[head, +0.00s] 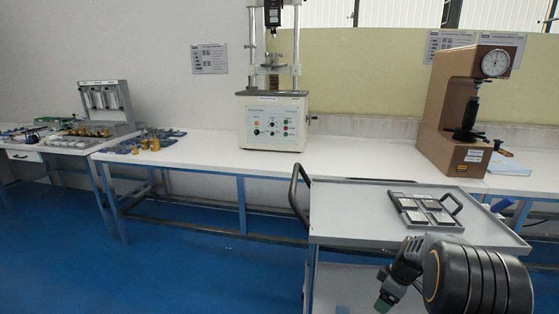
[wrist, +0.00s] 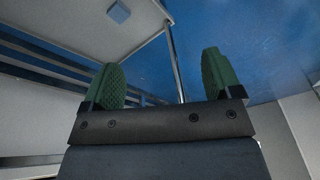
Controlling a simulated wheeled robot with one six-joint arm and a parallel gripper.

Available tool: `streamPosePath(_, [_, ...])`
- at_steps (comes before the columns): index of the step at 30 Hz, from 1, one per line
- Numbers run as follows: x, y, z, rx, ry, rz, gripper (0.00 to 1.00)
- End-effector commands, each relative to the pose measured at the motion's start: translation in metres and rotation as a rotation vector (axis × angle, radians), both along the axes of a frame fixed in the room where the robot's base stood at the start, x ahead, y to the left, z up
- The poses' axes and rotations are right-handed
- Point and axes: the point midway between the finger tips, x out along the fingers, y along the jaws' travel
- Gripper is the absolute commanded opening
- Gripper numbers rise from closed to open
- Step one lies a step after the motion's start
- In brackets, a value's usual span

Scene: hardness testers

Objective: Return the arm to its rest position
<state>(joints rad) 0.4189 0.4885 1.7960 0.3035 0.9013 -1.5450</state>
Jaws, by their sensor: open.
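My gripper (wrist: 160,80) shows in the wrist view with its two green pads wide apart and nothing between them. In the head view, my gripper (head: 384,303) is at the bottom right, a green pad visible low beside the front of the grey cart (head: 345,215). My arm's dark rounded link fills the bottom right corner and hides part of the cart's front edge. The gripper is below the level of the cart's top and appears apart from it.
A tray of metal blocks (head: 426,212) lies on the cart. A brown hardness tester (head: 445,120) and a white testing machine (head: 273,122) stand on the long white bench (head: 200,155). Small brass parts (head: 150,142) are at left. Blue floor (head: 190,265) is clear left of the cart.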

Motion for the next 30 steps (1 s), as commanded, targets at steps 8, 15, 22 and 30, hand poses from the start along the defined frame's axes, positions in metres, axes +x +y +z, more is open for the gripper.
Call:
streamPosePath(8, [-0.068,0.088,0.219,-0.076,-0.015,-0.378,0.84])
streamPosePath(15, [-0.138,0.131,0.318,-0.07,-0.067,-0.691,0.84])
streamPosePath(22, [-0.177,0.146,0.355,-0.036,-0.104,-0.87,0.84])
streamPosePath(30, [-0.186,0.149,0.36,-0.025,-0.112,-0.918,0.84])
